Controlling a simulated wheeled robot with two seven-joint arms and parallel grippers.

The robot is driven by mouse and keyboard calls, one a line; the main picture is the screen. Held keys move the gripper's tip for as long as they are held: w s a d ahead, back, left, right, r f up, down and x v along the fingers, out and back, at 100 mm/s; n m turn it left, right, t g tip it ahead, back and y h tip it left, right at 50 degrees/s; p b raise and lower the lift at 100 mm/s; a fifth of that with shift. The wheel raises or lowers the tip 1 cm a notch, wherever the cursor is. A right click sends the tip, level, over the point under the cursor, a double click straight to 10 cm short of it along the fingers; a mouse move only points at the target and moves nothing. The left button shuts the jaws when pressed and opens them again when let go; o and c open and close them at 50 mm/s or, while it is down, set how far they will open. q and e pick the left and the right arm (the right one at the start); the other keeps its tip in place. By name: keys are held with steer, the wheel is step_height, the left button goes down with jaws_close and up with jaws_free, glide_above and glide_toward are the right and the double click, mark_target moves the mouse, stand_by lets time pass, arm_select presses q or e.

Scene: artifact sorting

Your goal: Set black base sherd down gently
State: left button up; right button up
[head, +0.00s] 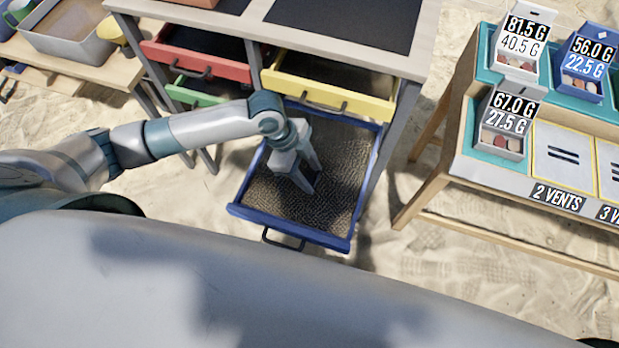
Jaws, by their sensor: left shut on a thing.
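My left gripper (309,184) points down into the open blue drawer (291,229), with its fingertips low and close to the dark textured lining. It is shut on a dark thing that I take for the black base sherd; the fingers and the dark lining make its outline hard to make out. I cannot tell whether the sherd touches the lining. My right gripper is not in view.
A yellow drawer (330,97) is open just above the blue one, with a red drawer (196,62) and a green drawer (190,97) to the left. A wooden stand (455,135) with labelled boxes is at right. The blue drawer's lining is otherwise clear.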

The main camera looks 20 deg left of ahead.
mark_target(309, 179)
arm_select(q)
steer(key=shift+f, duration=0.1)
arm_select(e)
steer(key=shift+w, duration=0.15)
